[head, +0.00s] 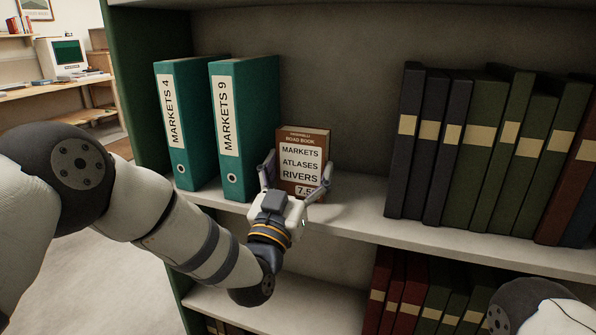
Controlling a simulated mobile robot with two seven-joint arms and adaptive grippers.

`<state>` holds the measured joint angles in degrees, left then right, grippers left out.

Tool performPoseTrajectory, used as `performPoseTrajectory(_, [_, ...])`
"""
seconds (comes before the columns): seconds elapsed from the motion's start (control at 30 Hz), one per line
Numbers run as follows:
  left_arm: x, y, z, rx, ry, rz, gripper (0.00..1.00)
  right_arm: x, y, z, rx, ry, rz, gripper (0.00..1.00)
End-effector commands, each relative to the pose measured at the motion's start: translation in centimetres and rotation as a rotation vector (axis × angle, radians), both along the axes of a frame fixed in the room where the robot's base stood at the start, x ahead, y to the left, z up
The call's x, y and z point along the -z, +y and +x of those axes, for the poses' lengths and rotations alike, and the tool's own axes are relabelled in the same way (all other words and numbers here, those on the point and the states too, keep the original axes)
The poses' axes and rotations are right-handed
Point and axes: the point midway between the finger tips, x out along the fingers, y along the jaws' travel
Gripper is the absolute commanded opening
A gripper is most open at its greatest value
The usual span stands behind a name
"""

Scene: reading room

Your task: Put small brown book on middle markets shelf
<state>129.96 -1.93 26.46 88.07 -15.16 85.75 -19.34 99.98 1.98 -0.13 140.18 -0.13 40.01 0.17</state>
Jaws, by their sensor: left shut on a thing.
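The small brown book (302,153) has a white label reading "Markets Atlases Rivers". It stands upright at the middle shelf (352,222), to the right of two teal binders labelled "Markets 4" (186,120) and "Markets 9" (245,125). My left gripper (296,182) is shut on the book, with one finger at each side of its lower part. The book's lower edge is partly hidden by the gripper, so I cannot tell whether it rests on the shelf. A part of my right arm shows at the bottom right; its gripper is out of view.
A row of dark, green and red books (475,150) fills the right of the same shelf. Bare shelf lies between the brown book and that row. Red and green books (410,295) stand on the shelf below. A desk with a computer (62,55) is at the far left.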

Motion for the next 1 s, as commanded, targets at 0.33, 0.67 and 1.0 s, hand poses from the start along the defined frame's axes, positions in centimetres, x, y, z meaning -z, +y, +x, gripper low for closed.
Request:
performPoseTrajectory(0.33, [0.5,0.0,0.0,0.001,-0.002,0.000,0.37,0.2,0.0,-0.1,0.000,0.004,0.000,0.40])
performPoseTrajectory(0.67, [0.6,0.0,0.0,0.001,-0.001,0.001,0.99,0.2,0.0,-0.1,0.000,0.004,0.000,0.40])
performPoseTrajectory(1.0, [0.9,0.6,-1.9,0.001,0.001,0.002,0.99,-0.2,0.0,0.2,0.000,-0.008,0.000,0.40])
